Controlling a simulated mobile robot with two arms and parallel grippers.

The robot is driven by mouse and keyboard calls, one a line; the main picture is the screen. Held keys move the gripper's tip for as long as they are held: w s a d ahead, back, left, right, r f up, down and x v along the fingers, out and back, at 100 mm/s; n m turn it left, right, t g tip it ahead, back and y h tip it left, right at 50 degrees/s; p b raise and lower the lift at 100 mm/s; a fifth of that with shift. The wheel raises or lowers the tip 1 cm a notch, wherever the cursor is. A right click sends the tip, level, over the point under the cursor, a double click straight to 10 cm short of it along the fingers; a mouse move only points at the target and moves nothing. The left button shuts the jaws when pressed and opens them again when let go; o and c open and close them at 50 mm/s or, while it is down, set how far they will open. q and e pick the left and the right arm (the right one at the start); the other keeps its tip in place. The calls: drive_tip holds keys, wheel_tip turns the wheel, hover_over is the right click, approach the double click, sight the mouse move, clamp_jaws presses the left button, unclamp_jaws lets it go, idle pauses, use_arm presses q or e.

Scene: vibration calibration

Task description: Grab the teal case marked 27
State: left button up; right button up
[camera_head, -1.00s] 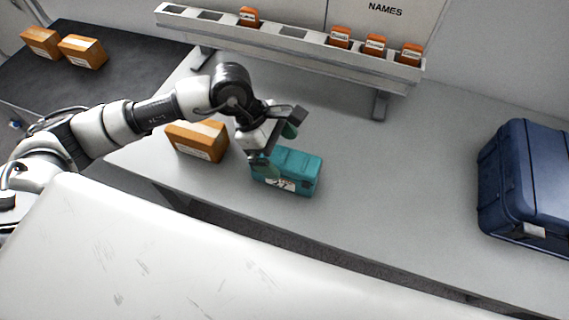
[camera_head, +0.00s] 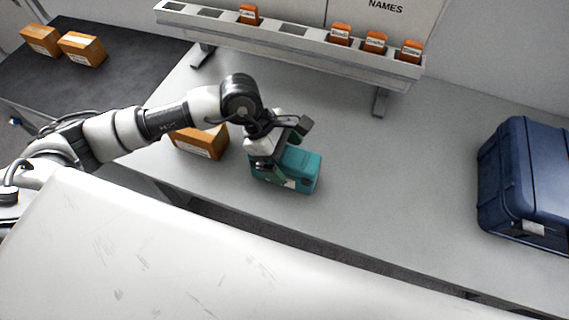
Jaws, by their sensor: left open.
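The teal case (camera_head: 305,171) sits on the grey table. Its label on the front face is mostly covered by my left gripper (camera_head: 286,157), so the number cannot be read now. My left gripper is open and low over the left part of the case, with one finger at its far side and one at its near side. I cannot tell whether the fingers touch it. My right gripper is not in view.
An orange box (camera_head: 203,142) stands just left of the case, partly behind my left arm. A slotted rack (camera_head: 290,42) with orange tagged items runs along the back. A blue case (camera_head: 527,180) stands at the right. Two orange boxes (camera_head: 82,49) sit on the dark surface. The table between the teal and blue cases is clear.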

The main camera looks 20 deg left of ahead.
use_arm(q)
drive_tip(key=shift+f, duration=0.1)
drive_tip(key=shift+c, duration=0.2)
drive_tip(key=c, duration=1.2)
drive_tip(key=shift+c, duration=0.3)
